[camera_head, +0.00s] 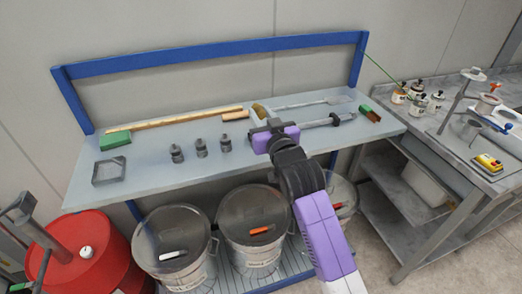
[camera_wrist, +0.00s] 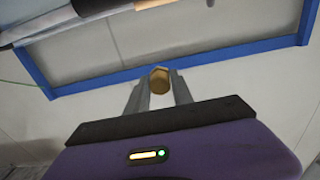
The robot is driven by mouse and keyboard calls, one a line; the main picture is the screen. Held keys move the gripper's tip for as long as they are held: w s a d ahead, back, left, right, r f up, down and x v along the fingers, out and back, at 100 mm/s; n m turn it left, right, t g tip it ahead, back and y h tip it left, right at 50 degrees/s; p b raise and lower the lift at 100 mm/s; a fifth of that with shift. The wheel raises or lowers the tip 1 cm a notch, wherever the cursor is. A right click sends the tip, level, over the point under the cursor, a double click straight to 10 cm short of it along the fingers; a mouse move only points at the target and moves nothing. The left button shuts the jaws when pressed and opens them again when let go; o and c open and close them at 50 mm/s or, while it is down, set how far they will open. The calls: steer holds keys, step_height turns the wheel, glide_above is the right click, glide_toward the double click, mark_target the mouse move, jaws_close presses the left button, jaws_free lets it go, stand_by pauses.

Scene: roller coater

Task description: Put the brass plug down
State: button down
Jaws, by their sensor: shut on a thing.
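The brass plug (camera_wrist: 159,80) shows in the wrist view as a small six-sided golden piece between my two grey fingers. My gripper (camera_wrist: 158,90) is shut on it. In the head view my gripper (camera_head: 273,124) is over the back middle of the grey workbench (camera_head: 155,165), and I cannot clearly make out the plug there. How far the plug is above the bench top is hard to tell.
Three dark fittings (camera_head: 200,148) stand left of my gripper. A square grey tray (camera_head: 109,171) and a green block (camera_head: 115,139) lie farther left. Long-handled tools lie along the back. A blue rail (camera_head: 215,48) rises behind.

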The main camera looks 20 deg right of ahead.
step_height(320, 180, down, 13)
steer(key=shift+r, duration=0.1)
stand_by(0.3)
steer(key=c, duration=1.1)
jaws_free()
steer(key=shift+r+p, duration=0.1)
steer(key=shift+p, duration=0.25)
steer(key=s+b, duration=0.1)
steer(key=s, duration=1.1)
steer(key=shift+b, duration=0.35)
